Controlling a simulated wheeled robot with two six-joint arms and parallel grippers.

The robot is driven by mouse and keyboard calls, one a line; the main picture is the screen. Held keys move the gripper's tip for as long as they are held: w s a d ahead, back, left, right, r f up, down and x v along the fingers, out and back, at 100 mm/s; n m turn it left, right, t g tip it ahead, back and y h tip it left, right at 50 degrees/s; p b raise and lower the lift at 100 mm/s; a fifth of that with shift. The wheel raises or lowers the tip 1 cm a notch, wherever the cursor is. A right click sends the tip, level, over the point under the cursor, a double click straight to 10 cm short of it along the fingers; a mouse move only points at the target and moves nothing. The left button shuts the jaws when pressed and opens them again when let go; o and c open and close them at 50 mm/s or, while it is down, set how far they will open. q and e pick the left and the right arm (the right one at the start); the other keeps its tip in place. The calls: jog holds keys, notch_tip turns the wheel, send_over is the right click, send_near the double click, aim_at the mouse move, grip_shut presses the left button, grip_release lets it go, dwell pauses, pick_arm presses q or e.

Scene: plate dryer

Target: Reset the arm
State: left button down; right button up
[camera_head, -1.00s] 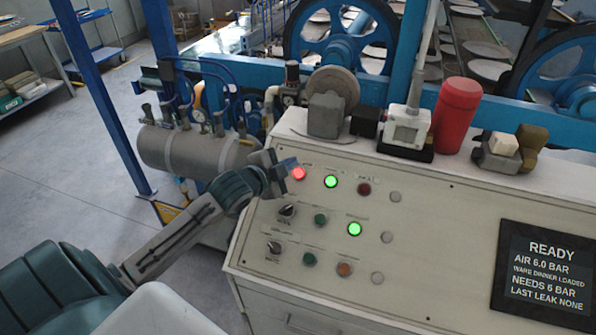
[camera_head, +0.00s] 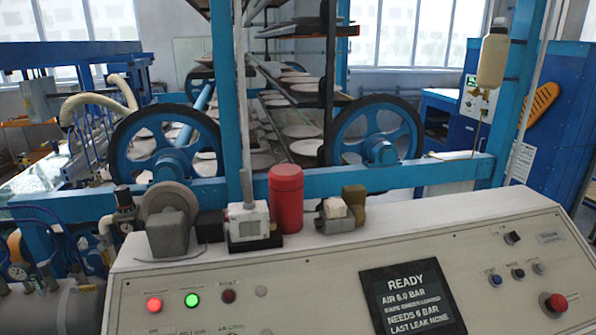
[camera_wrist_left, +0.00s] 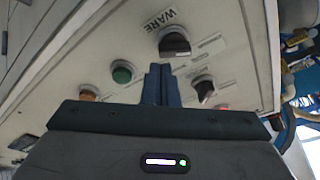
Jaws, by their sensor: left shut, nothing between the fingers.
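My left gripper (camera_wrist_left: 161,84) shows in the left wrist view with its two dark blue fingers together and nothing between them. It is in front of the pale control panel (camera_wrist_left: 215,55), near a black knob (camera_wrist_left: 174,42) beside the word WARE, a second black knob (camera_wrist_left: 203,88) and a green button (camera_wrist_left: 123,72). I cannot tell whether the fingertips touch the panel. In the head view neither gripper shows. The console (camera_head: 310,275) there has a lit red button (camera_head: 154,305) and a lit green button (camera_head: 192,299).
The console's screen (camera_head: 412,296) reads READY. A red cylinder (camera_head: 286,199), a grey motor (camera_head: 168,225) and a valve box (camera_head: 249,222) stand on the console's top. A red mushroom button (camera_head: 555,303) is at the right. Blue wheels (camera_head: 376,147) and plate racks stand behind.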

pick_arm(q)
jog(key=s+d+f+n+g, duration=0.2)
jog(key=s, duration=0.5)
jog(key=s+d+f+n+g, duration=0.1)
jog(key=s+f+n+g, duration=0.15)
jog(key=s, duration=0.35)
notch_tip(320, 180, down, 37)
jog(key=s+a+g+b, duration=0.2)
jog(key=a+b, duration=0.1)
jog(key=b, duration=0.2)
jog(key=s+f+b, duration=0.4)
jog(key=s+f, duration=1.3)
jog(key=f, duration=0.3)
jog(key=shift+s+a+f+n+g, duration=0.3)
jog(key=shift+a+f+n+g, duration=0.05)
jog(key=shift+a+f+g, duration=0.1)
